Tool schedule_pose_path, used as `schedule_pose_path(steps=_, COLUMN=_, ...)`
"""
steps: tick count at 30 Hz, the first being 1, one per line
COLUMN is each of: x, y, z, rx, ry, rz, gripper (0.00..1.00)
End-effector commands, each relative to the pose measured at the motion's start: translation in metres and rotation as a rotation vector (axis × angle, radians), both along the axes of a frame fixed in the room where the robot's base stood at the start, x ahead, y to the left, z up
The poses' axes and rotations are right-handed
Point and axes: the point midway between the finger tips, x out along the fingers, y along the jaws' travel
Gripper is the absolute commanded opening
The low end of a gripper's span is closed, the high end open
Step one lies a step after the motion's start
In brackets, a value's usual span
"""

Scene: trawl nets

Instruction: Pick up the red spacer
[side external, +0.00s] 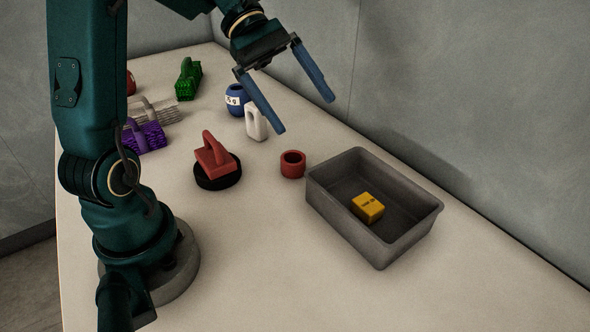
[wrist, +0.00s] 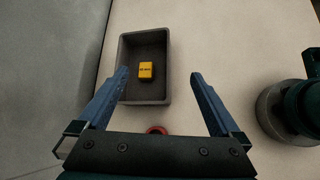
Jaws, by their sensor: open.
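The red spacer (side external: 293,164) is a short ring with an open hole, standing on the table just left of the grey bin in the side view. In the wrist view the spacer (wrist: 156,130) shows only in part, between the fingers and partly hidden by my gripper's body. My gripper (side external: 306,116) is open and empty, raised above the table near the spacer. Its two blue fingers are spread wide in the wrist view (wrist: 160,75).
The grey bin (side external: 341,222) holds a yellow block (side external: 368,207). A red-handled piece (side external: 213,158) sits on a black disc (side external: 218,180). The front table is clear.

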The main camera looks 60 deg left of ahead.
Motion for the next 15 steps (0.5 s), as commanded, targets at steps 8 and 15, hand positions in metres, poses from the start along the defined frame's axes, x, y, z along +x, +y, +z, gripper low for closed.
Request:
schedule_pose_path(steps=8, x=0.024, y=0.096, z=-0.039, rx=-0.326, ry=0.122, rz=0.363, gripper=1.0)
schedule_pose_path(steps=15, x=0.011, y=0.135, z=-0.07, rx=-0.429, ry=0.17, rz=0.507, gripper=1.0)
